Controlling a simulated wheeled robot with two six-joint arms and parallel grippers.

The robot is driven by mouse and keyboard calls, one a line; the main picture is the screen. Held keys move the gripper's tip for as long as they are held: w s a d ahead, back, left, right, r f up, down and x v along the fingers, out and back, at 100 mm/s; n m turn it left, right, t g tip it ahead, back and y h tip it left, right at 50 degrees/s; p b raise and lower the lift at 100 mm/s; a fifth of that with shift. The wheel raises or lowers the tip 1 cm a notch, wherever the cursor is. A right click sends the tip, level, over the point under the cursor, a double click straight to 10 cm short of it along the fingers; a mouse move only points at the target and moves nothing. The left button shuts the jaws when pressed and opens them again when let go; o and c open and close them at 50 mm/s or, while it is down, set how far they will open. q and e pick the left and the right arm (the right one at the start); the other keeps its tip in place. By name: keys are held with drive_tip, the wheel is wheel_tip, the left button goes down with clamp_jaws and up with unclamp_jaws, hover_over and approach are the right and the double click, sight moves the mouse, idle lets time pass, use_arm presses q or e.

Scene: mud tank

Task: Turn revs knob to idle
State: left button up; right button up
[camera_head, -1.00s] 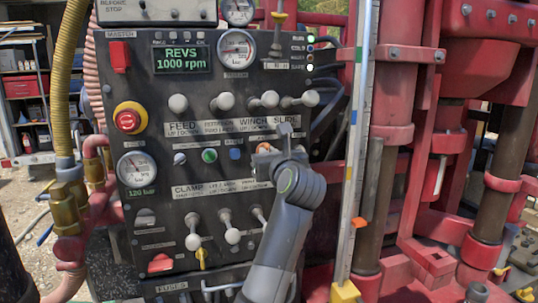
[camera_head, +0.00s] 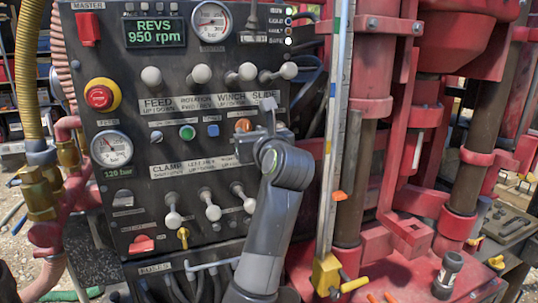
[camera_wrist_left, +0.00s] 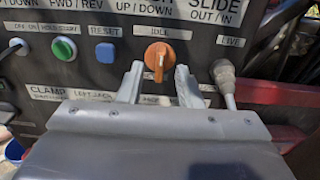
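The orange revs knob (camera_head: 243,125) is on the dark control panel, partly hidden by my left gripper in the head view. In the left wrist view the knob (camera_wrist_left: 159,60) shows whole, its grip bar close to upright, under a partly readable label (camera_wrist_left: 165,33). My left gripper (camera_head: 265,112) is in front of it. In the left wrist view the fingers of this gripper (camera_wrist_left: 160,72) are apart and empty, one on each side of the knob's lower part, with gaps visible. The display (camera_head: 156,34) reads REVS 950 rpm. My right gripper is not in view.
Left of the knob are a blue button (camera_wrist_left: 105,52) and a green button (camera_wrist_left: 64,49). A grey toggle lever (camera_wrist_left: 224,75) is close to the right finger. White-knobbed levers (camera_head: 201,74) stick out above. A red emergency button (camera_head: 100,96) is at left.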

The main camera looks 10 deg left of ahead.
use_arm(q)
drive_tip(key=b+v, duration=1.1)
drive_tip(key=v, duration=0.3)
drive_tip(key=shift+b, duration=0.3)
drive_tip(key=shift+d, duration=0.1)
